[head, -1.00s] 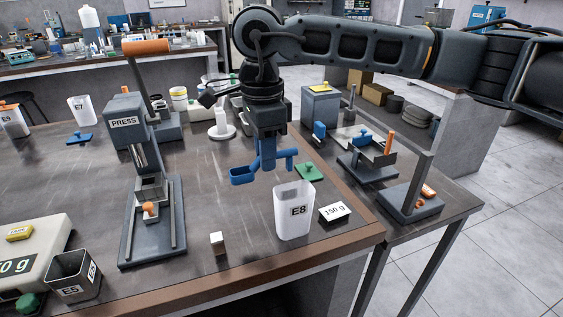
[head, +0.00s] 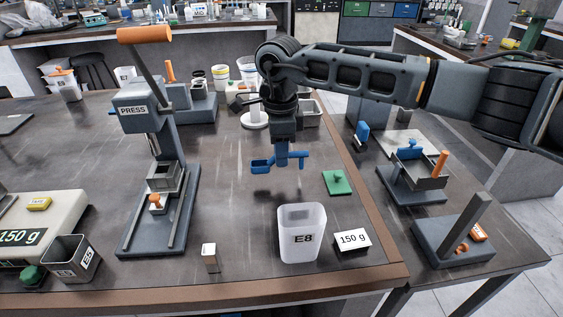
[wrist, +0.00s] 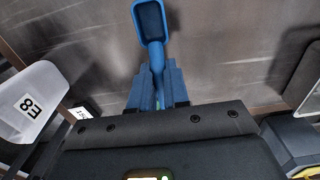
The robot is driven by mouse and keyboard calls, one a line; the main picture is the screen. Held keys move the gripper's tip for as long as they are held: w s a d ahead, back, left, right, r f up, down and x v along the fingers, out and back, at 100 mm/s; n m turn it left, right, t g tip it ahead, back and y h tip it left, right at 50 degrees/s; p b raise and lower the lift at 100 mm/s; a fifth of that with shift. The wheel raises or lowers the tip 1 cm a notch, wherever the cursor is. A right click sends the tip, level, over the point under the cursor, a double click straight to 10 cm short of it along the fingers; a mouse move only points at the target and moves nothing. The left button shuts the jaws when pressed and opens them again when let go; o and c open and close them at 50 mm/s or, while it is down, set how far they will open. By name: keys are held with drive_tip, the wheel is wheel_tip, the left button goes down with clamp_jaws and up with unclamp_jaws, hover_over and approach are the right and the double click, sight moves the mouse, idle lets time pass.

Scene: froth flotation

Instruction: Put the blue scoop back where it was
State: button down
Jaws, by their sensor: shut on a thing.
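My gripper (head: 281,158) is shut on the handle of the blue scoop (head: 260,166) and holds it above the dark table top, behind the E8 container. In the wrist view the scoop (wrist: 150,22) points away from the jaws, its bowl at the top edge, and the blue fingertips (wrist: 157,88) close around its handle. The bowl looks dark inside; I cannot tell whether it holds anything. The white E8 container (head: 298,240) stands upright nearer the front edge and shows at the left of the wrist view (wrist: 30,102).
A press (head: 160,190) stands to the left. A small pale block (head: 210,258) and the E5 container (head: 72,260) stand in front left. White tubs (head: 221,76) stand behind.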

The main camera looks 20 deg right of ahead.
drive_tip(key=shift+f+p, duration=0.35)
drive_tip(key=shift+f, duration=1.4)
drive_tip(key=shift+f, duration=0.1)
drive_tip(key=c, duration=1.1)
unclamp_jaws()
wheel_tip(320, 180, up, 12)
drive_tip(key=shift+a+r+b, duration=0.1)
drive_tip(key=shift+r+b, duration=0.05)
drive_tip(key=shift+b, duration=0.7)
